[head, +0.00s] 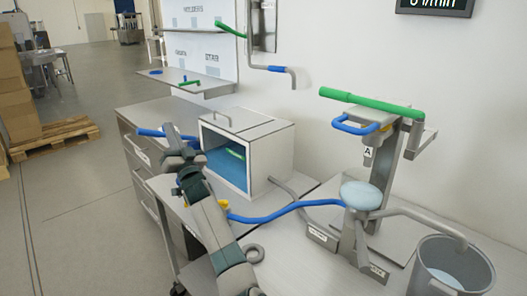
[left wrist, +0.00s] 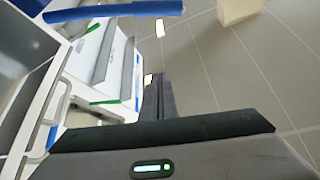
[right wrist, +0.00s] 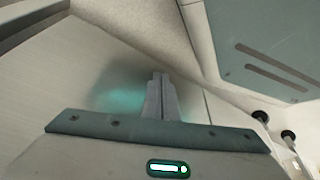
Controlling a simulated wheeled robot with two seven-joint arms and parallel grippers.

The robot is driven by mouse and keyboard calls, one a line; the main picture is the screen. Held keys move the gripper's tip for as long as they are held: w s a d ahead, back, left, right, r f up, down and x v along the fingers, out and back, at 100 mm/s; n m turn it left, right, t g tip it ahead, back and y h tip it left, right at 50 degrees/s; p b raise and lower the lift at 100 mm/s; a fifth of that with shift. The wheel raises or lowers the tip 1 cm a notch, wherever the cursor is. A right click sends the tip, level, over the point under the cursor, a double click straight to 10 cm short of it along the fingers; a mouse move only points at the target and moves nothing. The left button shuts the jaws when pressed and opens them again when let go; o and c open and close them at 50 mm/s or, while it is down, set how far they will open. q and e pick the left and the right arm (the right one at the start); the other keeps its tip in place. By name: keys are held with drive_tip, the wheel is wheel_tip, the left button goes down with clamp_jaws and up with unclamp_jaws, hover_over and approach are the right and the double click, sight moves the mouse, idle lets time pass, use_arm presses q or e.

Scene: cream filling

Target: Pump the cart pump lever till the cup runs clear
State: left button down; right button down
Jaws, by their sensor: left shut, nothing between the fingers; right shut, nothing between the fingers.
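The pump stand (head: 384,165), marked A, stands on the worktop at the right. A long green lever (head: 370,103) lies across its top, above a blue loop handle (head: 352,126). A pale blue, rounded cup-like part (head: 361,195) sits low on the stand; I cannot tell what is in it. My left gripper (head: 168,128) is left of the white box, well apart from the pump; its closed fingers also show in the left wrist view (left wrist: 158,80). My right gripper (right wrist: 158,78) shows only in the right wrist view, shut and empty over a pale surface.
A white open-fronted box (head: 270,155) stands behind my left arm. A blue hose (head: 285,212) runs to the pump. A grey bucket (head: 480,275) holding pale liquid stands at the front right, below a grey spout (head: 425,222). A shelf (head: 195,83) is at the back.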

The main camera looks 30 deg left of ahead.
use_arm(q)
drive_tip(key=shift+s+a+r+g+h, duration=0.2)
drive_tip(key=shift+a+g+h, duration=0.2)
drive_tip(key=shift+g+h, duration=0.25)
drive_tip(key=shift+s+a+r+g+h, duration=0.2)
drive_tip(key=shift+a+g+h, duration=0.25)
drive_tip(key=shift+g, duration=0.3)
drive_tip(key=shift+s+a+r+g+h, duration=0.2)
drive_tip(key=shift+a+g+h, duration=0.1)
drive_tip(key=shift+g+h, duration=0.35)
use_arm(e)
drive_tip(key=shift+s+d, duration=0.15)
drive_tip(key=shift+d, duration=0.15)
use_arm(q)
drive_tip(key=shift+a, duration=0.1)
drive_tip(key=w+a+f+b, duration=0.1)
drive_tip(key=a+f+b, duration=0.1)
drive_tip(key=a, duration=0.7)
drive_tip(key=shift+f, duration=0.2)
use_arm(e)
drive_tip(key=shift+s+d+r+g, duration=0.15)
drive_tip(key=shift+s+d+g, duration=0.25)
drive_tip(key=shift+g, duration=0.3)
